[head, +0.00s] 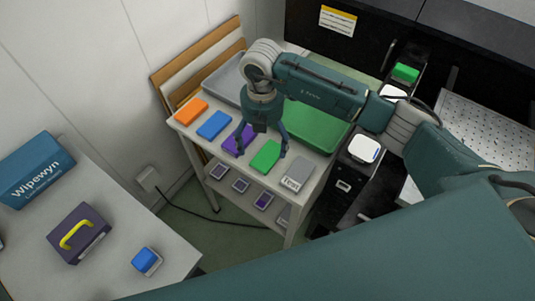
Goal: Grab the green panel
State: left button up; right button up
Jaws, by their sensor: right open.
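The green panel (265,160) lies on the top of a light shelf cart, in a row with other coloured panels. My right gripper (261,152) is above the row, pointing down. Its fingers are spread wide, with one over the purple panel (231,143) and the other near the right edge of the green panel. Nothing is held between them. Whether the fingertips touch the panels cannot be told. My left gripper is not in view.
Orange (191,111), blue (214,125) and grey (297,175) panels share the cart top (205,150). Behind them are a grey tray (229,82) and a large green tray (318,128). A table with a blue box (36,170) stands at left.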

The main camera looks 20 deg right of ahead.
aim_at(264, 154)
notch_tip(264, 154, down, 4)
jog(key=shift+r+p, duration=0.15)
jog(key=shift+p, duration=0.65)
jog(key=shift+f, duration=0.55)
jog(key=c, duration=0.8)
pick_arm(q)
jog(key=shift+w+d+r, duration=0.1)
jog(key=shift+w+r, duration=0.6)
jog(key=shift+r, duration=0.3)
pick_arm(e)
jog(key=c, duration=0.5)
jog(key=shift+o, duration=0.2)
